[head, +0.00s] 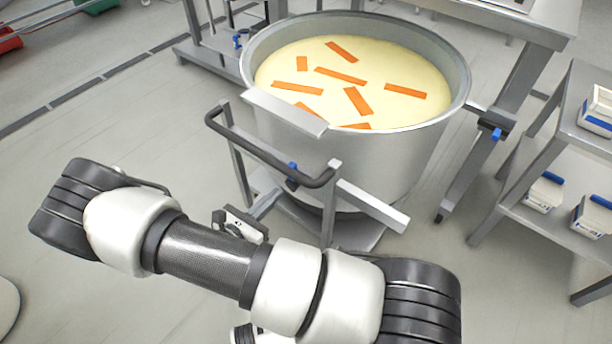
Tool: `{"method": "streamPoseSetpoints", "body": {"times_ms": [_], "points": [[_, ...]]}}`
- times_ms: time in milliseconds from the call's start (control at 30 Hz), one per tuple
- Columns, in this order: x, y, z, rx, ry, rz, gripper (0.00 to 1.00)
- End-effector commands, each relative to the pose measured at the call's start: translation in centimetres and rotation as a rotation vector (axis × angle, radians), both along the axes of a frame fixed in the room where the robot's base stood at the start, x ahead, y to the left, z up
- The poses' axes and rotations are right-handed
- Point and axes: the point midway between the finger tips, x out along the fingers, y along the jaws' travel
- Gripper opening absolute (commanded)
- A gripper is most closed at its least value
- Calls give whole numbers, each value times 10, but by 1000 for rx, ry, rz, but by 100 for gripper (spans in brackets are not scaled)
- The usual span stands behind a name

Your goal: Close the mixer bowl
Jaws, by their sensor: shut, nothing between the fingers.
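The mixer bowl (400,145) is a large round metal vessel with an open top and no lid over it. It holds a pale yellow filling with several orange strips lying on it. A dark bar handle (262,152) on a grey metal frame stands at its near side. My gripper (238,222) appears as a small dark part just beyond my arm, partly hidden by it. It looks shut and empty, below and left of the handle, apart from it in the picture. My arm crosses the lower part of the view.
A grey metal shelf (550,215) with white and blue containers stands at the right. A metal table (545,25) is behind the bowl at the upper right. Grey floor (110,125) is clear on the left. Red and green bins are at the upper left.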

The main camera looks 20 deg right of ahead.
Motion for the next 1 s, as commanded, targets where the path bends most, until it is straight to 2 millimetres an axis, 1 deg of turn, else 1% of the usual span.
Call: {"method": "streamPoseSetpoints", "body": {"times_ms": [33,100,200,367,467,800,1000], "points": [[0,-22,-19,-58,-32,37,0],[5,-44,-26,-105,-82,93,0],[9,-62,-30,-142,-127,155,0],[17,-75,-28,-155,-152,186,0],[27,-83,-27,-155,-153,183,0],[82,-128,-26,-153,-152,181,0],[108,-148,-24,-153,-151,182,0]]}}
